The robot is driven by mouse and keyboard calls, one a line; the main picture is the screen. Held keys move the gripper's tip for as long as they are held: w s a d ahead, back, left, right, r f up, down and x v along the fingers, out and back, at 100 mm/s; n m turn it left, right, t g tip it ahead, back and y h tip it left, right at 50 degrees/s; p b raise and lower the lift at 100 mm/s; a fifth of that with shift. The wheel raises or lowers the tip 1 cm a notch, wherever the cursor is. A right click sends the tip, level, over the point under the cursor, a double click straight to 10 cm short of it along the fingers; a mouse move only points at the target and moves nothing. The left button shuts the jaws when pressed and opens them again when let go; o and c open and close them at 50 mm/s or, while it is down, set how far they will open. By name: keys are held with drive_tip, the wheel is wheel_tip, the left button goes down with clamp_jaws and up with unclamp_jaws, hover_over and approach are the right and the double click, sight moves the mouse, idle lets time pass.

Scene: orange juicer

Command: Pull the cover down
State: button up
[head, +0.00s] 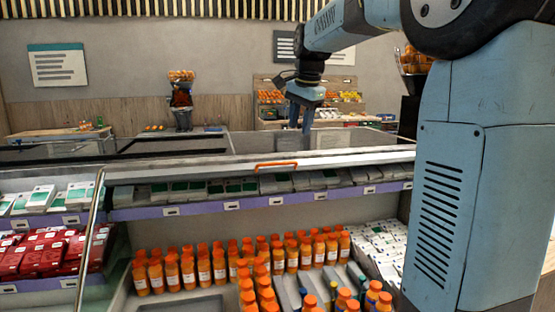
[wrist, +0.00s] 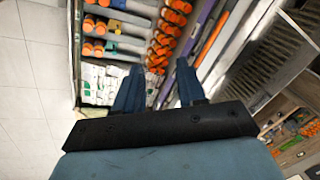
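The cover of the display fridge shows in the head view as a pale bar (head: 350,158) along the fridge's upper front edge. An orange handle (head: 275,165) sits on it near the middle. My gripper (head: 301,128) points down above the bar, a little right of the handle and apart from it in the picture. How far it is from the handle in depth I cannot tell. In the wrist view my gripper (wrist: 157,72) has its two blue fingers spread with nothing held between them. I cannot clearly make out the handle in the wrist view.
Inside the open-fronted fridge stand many orange bottles (head: 203,268) below a purple-edged shelf (head: 250,202) with packets. Red packs (head: 35,252) lie at the left. A juicer (head: 181,100) and a fruit rack (head: 335,98) stand behind. Pale floor (wrist: 35,90) is clear in the wrist view.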

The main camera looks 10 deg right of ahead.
sight(279, 163)
drive_tip(key=w+a+f+m+g, duration=0.15)
drive_tip(key=w+m, duration=0.45)
drive_tip(key=w, duration=1.1)
drive_tip(key=f, duration=0.4)
drive_tip(key=w+f, duration=0.1)
drive_tip(key=f, duration=0.4)
drive_tip(key=w+f, duration=0.1)
drive_tip(key=f, duration=0.4)
drive_tip(key=shift+w+d+f, duration=0.1)
drive_tip(key=shift+w, duration=0.1)
drive_tip(key=shift+c, duration=0.2)
clamp_jaws()
